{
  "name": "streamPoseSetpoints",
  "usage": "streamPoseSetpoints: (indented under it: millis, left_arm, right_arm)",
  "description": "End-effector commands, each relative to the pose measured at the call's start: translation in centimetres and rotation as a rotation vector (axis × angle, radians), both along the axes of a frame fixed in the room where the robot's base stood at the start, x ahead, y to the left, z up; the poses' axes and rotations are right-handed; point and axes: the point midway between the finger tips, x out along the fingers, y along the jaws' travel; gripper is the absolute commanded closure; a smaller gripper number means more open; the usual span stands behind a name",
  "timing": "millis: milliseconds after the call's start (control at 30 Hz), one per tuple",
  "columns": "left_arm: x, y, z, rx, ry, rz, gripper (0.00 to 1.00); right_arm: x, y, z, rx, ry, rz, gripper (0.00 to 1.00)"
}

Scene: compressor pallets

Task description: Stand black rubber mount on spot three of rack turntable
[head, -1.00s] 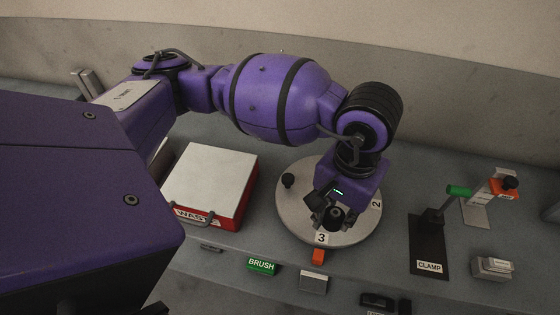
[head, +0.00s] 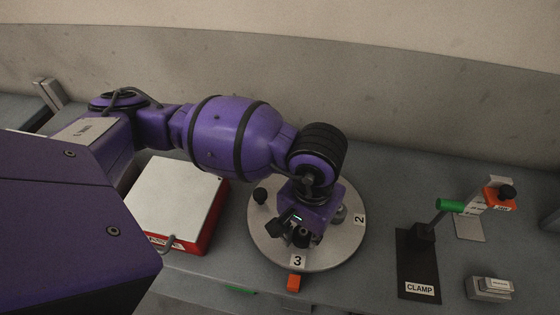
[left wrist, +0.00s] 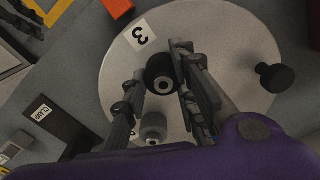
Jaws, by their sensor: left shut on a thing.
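The rack turntable (head: 335,257) is a pale round disc in the middle of the head view. It also fills much of the left wrist view (left wrist: 235,30). Its "3" label (head: 297,261) is at the near rim and its "2" label (head: 360,219) at the right. My left gripper (head: 303,238) points down over the disc just behind the "3". In the left wrist view it is shut on the black rubber mount (left wrist: 160,72), a dark round piece with a pale centre, beside the "3" label (left wrist: 139,35). I cannot tell whether the mount touches the disc. My right gripper is not seen.
On the disc also stand a black knob-like piece (head: 260,195) and a grey cylinder (left wrist: 153,128) close to my fingers. A red box with a pale lid (head: 174,195) is left of the disc. A clamp (head: 422,233) stands right. An orange block (head: 293,282) lies at the disc's near edge.

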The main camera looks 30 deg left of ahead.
Motion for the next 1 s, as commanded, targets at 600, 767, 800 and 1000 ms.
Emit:
streamPoseSetpoints:
  millis: [600,767,800,1000]
  left_arm:
    - [0.3,-0.1,0.1,0.0,-0.008,0.0,0.55]
    - [0.4,-0.1,1.0,-0.001,-0.012,0.0,0.55]
    - [0.4,-0.1,1.5,-0.001,-0.012,0.0,0.55]
    - [0.5,-0.1,5.6,-0.001,-0.015,-0.001,0.55]
  right_arm:
    - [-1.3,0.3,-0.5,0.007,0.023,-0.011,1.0]
    - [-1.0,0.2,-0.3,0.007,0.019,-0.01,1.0]
    - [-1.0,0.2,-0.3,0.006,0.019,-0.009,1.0]
    - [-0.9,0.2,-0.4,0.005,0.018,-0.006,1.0]
